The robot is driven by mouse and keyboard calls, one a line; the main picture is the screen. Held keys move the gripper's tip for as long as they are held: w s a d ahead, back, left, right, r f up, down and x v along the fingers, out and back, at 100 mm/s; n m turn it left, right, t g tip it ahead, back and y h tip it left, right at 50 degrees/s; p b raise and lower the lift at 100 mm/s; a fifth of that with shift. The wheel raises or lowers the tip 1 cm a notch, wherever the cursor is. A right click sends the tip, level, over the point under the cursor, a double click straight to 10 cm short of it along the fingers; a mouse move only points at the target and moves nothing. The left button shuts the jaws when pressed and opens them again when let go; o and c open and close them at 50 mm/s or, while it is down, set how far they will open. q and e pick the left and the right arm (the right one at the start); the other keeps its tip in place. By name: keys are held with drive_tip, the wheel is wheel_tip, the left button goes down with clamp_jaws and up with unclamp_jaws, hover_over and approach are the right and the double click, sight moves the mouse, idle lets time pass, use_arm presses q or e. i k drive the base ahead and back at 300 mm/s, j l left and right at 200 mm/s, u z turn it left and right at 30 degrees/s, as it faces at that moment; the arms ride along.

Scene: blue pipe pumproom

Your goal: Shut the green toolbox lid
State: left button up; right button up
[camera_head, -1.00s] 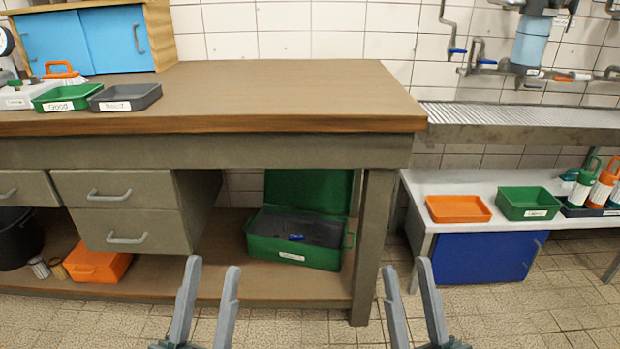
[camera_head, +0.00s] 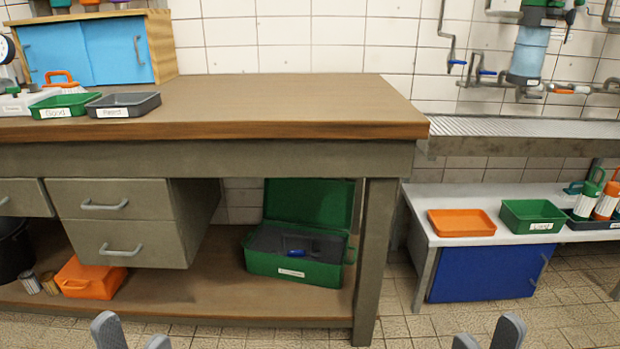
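The green toolbox (camera_head: 293,270) stands on the low shelf under the workbench, left of the bench's right leg. Its green lid (camera_head: 308,202) is open and stands upright at the back. A dark inner tray with a small blue item (camera_head: 295,252) shows inside. My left gripper (camera_head: 131,335) is at the bottom edge, left of and nearer than the toolbox, with its fingers apart and nothing between them. My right gripper (camera_head: 488,336) is at the bottom edge, right of the toolbox, also with fingers apart and empty.
The workbench top (camera_head: 270,100) overhangs the toolbox, and its right leg (camera_head: 375,262) stands close beside it. Drawers (camera_head: 118,220) and an orange box (camera_head: 90,278) are to the left. A white side table (camera_head: 480,198) over a blue cabinet (camera_head: 486,272) stands right. Shelf left of the toolbox is clear.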

sight(320, 203)
drive_tip(key=i+l+u, duration=0.15)
drive_tip(key=l, duration=0.25)
drive_tip(key=i+l+u, duration=0.1)
drive_tip(key=l, duration=0.35)
drive_tip(key=i+l+u, duration=0.15)
drive_tip(key=l, duration=0.3)
drive_tip(key=i+l+u, duration=0.1)
drive_tip(key=i+l, duration=0.15)
drive_tip(key=l, duration=0.2)
drive_tip(key=i+l+u, duration=0.15)
drive_tip(key=l, duration=0.3)
drive_tip(key=l+u, duration=0.1)
drive_tip(key=l, duration=0.4)
